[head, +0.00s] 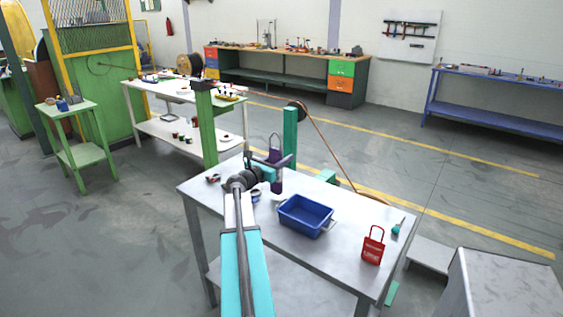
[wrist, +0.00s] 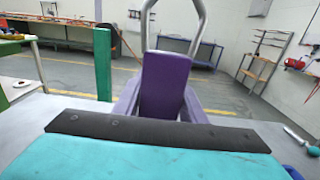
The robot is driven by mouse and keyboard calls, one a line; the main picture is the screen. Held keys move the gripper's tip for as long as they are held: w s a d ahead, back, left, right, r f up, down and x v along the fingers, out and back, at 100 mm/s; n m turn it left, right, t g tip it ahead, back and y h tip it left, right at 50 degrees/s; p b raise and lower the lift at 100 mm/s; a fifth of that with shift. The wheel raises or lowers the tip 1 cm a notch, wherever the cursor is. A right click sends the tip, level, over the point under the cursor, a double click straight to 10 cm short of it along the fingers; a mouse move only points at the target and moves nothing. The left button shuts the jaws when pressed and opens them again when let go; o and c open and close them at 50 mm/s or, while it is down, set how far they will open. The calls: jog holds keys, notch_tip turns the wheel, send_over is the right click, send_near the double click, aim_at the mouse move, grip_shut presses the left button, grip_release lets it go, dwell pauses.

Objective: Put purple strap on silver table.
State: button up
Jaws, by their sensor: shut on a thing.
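The purple strap (head: 277,185) shows as an upright purple piece with a grey metal loop above it. My gripper (head: 271,167) is shut on it over the far left part of the silver table (head: 335,250). In the wrist view the purple strap (wrist: 168,85) stands up beyond the black-edged teal part of my gripper, and its loop runs out of the top of the picture. My gripper hides part of it. I cannot tell whether its lower end touches the tabletop.
On the silver table are a blue bin (head: 305,216), a red tag-like item (head: 373,246), a teal-handled tool (head: 398,226) and small items at the left. A teal post (head: 290,135) stands behind. The front right of the tabletop has bare room.

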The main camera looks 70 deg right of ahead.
jog(key=shift+f, duration=0.85)
jog(key=o, duration=1.3)
jog(key=shift+b+v, duration=0.95)
jog(key=shift+v, duration=5.05)
